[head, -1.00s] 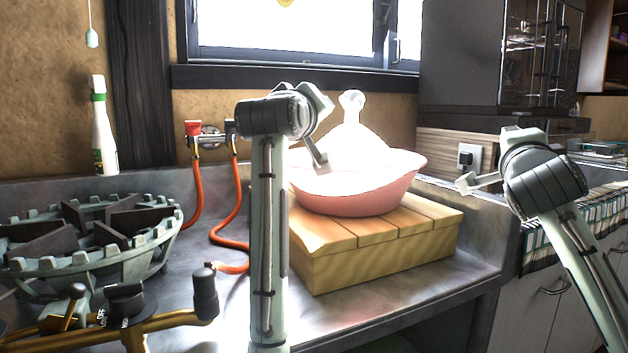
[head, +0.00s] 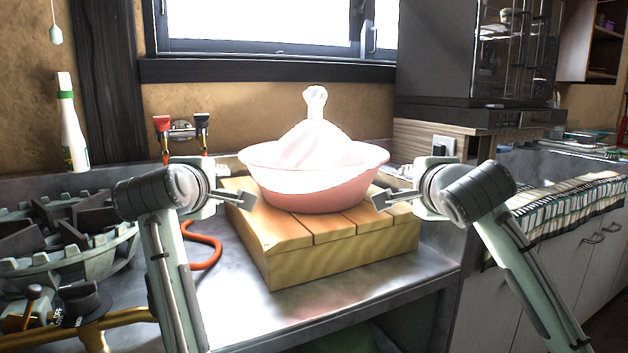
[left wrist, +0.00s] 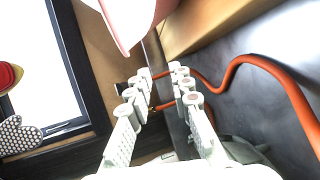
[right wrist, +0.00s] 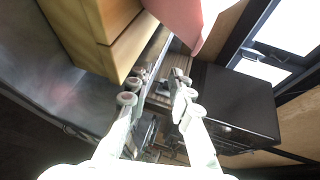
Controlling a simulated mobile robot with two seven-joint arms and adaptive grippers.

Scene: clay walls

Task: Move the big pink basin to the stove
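The big pink basin (head: 330,190) stands upright on a wooden block and holds a pale, overexposed mound with a knobbed top (head: 315,125). The stove (head: 75,255), a round pale-green burner ring with dark supports, is at the left of the counter. My left gripper (head: 246,198) is open and empty, low beside the basin's left side. My right gripper (head: 380,200) is open and empty, low beside its right side. The basin's edge shows at the top of the left wrist view (left wrist: 130,22) and right wrist view (right wrist: 183,18), outside both pairs of fingers.
The wooden block (head: 345,255) sits on the metal counter (head: 340,297). An orange hose (head: 207,245) runs behind my left arm below the taps (head: 180,130). A white bottle (head: 72,135) stands behind the stove. A striped cloth (head: 570,205) lies on the right counter.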

